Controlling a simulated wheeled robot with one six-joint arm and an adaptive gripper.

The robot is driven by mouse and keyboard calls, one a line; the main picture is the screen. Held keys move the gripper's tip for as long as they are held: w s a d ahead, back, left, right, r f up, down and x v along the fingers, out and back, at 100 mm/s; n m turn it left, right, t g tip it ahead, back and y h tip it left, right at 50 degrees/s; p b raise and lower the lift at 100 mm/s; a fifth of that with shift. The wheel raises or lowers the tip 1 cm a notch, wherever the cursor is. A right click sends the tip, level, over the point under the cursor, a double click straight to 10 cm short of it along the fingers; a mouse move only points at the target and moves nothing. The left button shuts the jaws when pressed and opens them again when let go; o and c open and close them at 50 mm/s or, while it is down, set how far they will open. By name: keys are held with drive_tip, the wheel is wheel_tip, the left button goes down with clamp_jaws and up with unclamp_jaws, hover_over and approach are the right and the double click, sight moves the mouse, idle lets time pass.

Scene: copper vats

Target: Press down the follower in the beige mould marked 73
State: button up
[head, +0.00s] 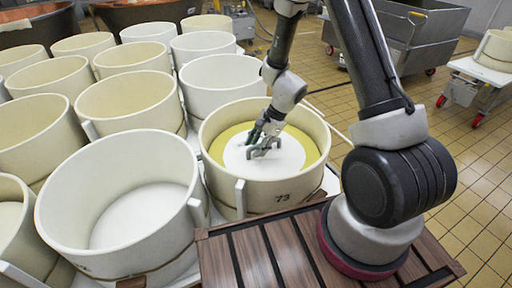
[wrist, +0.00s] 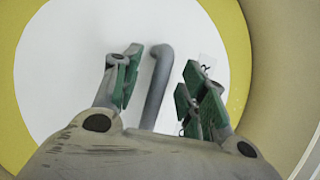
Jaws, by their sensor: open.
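The beige mould marked 73 (head: 229,190) stands in front of my arm, its number on the near outer wall. Inside it lies the white round follower (head: 290,155) with a grey bar handle (head: 264,149) on top. A yellow ring shows around the follower, inside the mould wall. My gripper (head: 259,136) is inside the mould, over the follower at the handle. In the wrist view, my gripper (wrist: 155,85) has its green-padded fingers apart, with the grey handle (wrist: 157,85) between them. The white follower (wrist: 70,70) fills the background. Whether the fingers touch the handle I cannot tell.
Several other round moulds stand in rows to the left; a large empty one (head: 58,205) is beside mould 73. A slatted wooden surface (head: 285,255) is in front. A metal cart (head: 425,40) stands at the back right. Tiled floor (head: 480,160) is open at right.

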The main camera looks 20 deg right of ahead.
sight(270, 155)
drive_tip(key=v, duration=1.1)
drive_tip(key=s+d+r+n+t+h, duration=0.1)
drive_tip(key=s+d+r+n, duration=0.3)
drive_tip(key=s+r, duration=0.3)
drive_tip(key=s+d+r+n+t+h, duration=0.1)
drive_tip(key=s+d+r+n+h, duration=0.1)
drive_tip(key=s+d+r+n, duration=0.2)
drive_tip(key=s+d+r+n+t+h, duration=0.1)
drive_tip(key=s+d+r+n, duration=0.3)
drive_tip(key=s+r, duration=0.7)
wheel_tip(270, 155, up, 3)
drive_tip(key=n, duration=0.2)
drive_tip(key=shift+s+f+n+h, duration=0.15)
drive_tip(key=shift+s+n+h, duration=0.15)
drive_tip(key=shift+n+h, duration=0.1)
